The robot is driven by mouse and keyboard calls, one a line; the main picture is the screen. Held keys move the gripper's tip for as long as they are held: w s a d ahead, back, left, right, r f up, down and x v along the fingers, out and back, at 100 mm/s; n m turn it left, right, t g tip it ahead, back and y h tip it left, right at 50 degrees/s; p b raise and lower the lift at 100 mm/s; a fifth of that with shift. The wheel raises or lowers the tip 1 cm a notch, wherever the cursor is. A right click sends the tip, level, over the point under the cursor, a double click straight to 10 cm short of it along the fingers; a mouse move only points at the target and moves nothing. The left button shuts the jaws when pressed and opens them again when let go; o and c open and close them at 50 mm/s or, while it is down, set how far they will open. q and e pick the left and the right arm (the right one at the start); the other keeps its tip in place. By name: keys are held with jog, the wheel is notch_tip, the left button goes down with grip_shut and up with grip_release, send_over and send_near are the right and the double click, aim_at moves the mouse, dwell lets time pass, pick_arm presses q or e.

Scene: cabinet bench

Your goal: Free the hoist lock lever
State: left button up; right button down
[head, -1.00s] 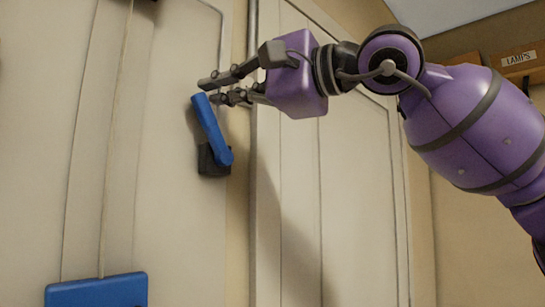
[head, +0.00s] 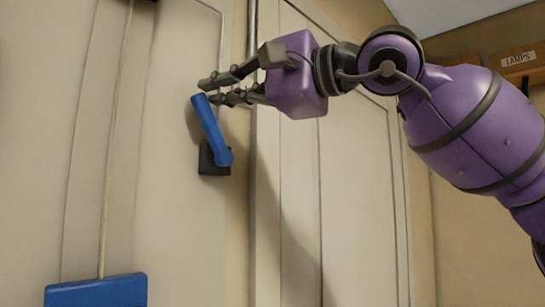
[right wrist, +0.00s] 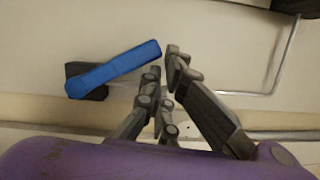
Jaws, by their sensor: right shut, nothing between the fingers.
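The blue lever (head: 211,128) sits on a dark square base (head: 208,160) on the pale panel, its upper end leaning left. It also shows in the right wrist view (right wrist: 115,70), with its free end beside my fingertips. My right gripper (head: 206,91) is shut and empty at the lever's upper end. In the right wrist view its fingertips (right wrist: 165,66) are just right of that end; I cannot tell whether they touch it. My left gripper is out of view.
A blue platform (head: 98,290) hangs at the lower left below a thin cord (head: 107,190). A pale cabinet door (head: 360,170) stands right of the lever. A "LAMPS" label (head: 518,58) is at the upper right. The panel below the lever is clear.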

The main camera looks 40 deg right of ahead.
jog(key=v, duration=1.2)
